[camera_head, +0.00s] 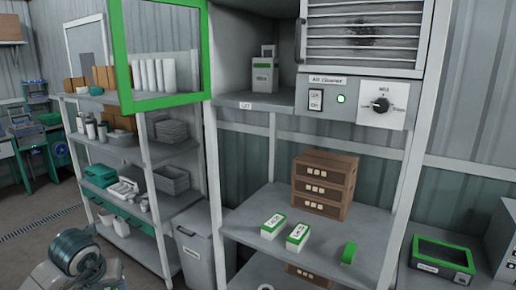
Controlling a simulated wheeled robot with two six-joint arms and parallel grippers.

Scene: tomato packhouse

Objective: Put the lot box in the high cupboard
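The high cupboard (240,101) is at upper centre, and its green-framed glass door (206,50) stands open to the left. A grey container with a green band (264,77) stands inside it. Two small white boxes with green edges and dark print, a left one (272,228) and a right one (298,238), lie on the lower shelf; the print is too small to tell which is the lot box. A small green item (348,253) lies to their right. Part of my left arm shows at bottom left. Neither gripper can be made out.
Stacked brown crates (323,187) stand behind the white boxes. An air cleaner (360,103) with a knob is right of the cupboard. A grey bin (198,250) and loaded shelves (170,202) are left. A green-rimmed case (442,257) sits on the right. The lower shelf's front left is clear.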

